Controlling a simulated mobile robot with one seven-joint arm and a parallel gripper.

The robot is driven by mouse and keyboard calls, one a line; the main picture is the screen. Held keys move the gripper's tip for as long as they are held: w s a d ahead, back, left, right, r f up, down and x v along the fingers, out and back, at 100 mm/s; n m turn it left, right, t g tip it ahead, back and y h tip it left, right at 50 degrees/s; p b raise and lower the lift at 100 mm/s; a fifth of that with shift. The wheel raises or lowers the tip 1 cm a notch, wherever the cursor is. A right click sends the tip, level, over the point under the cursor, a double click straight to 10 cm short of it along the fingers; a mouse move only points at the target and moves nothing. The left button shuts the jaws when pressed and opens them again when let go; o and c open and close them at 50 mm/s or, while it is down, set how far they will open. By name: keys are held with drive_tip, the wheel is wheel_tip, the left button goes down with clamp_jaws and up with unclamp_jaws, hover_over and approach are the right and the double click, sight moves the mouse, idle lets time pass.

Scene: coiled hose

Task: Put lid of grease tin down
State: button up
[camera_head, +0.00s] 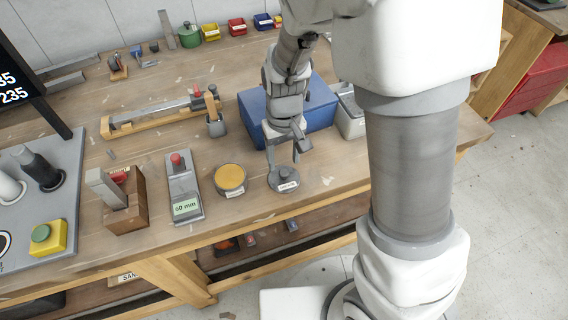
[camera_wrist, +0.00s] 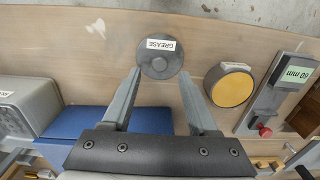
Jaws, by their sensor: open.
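The lid of the grease tin (camera_head: 284,180) is a grey disc with a knob and a white label, lying on the workbench. In the wrist view the lid (camera_wrist: 160,66), labelled GREASE, lies just beyond my fingertips, between their lines. The open grease tin (camera_head: 230,178), with yellow-orange grease inside, stands to its left; in the wrist view the tin (camera_wrist: 230,86) is right of the lid. My gripper (camera_head: 288,156) is above and behind the lid. Its fingers (camera_wrist: 160,75) are spread wide with nothing between them. I cannot tell the exact height above the lid.
A grey block labelled 60 mm (camera_head: 184,190) and a wooden block (camera_head: 125,204) stand left of the tin. A blue box (camera_head: 310,115) and a grey container (camera_head: 350,122) stand behind the gripper. The bench's front edge is close to the lid.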

wheel_tip(320, 180, up, 8)
wheel_tip(320, 180, up, 10)
drive_tip(key=m+t+y, duration=0.1)
drive_tip(key=m+t, duration=0.1)
drive_tip(key=t, duration=0.1)
hover_over(285, 172)
drive_tip(key=s+d, duration=0.5)
drive_tip(key=d, duration=0.1)
drive_tip(key=s+d+r+m+t+h, duration=0.1)
drive_tip(key=s+d+r+t, duration=0.1)
drive_tip(key=s+d+r, duration=0.2)
drive_tip(key=s+r, duration=0.1)
drive_tip(key=s, duration=0.2)
drive_tip(key=shift+s+d+t+p, duration=0.15)
drive_tip(key=shift+d+t+p, duration=0.05)
drive_tip(key=shift+t+p, duration=0.15)
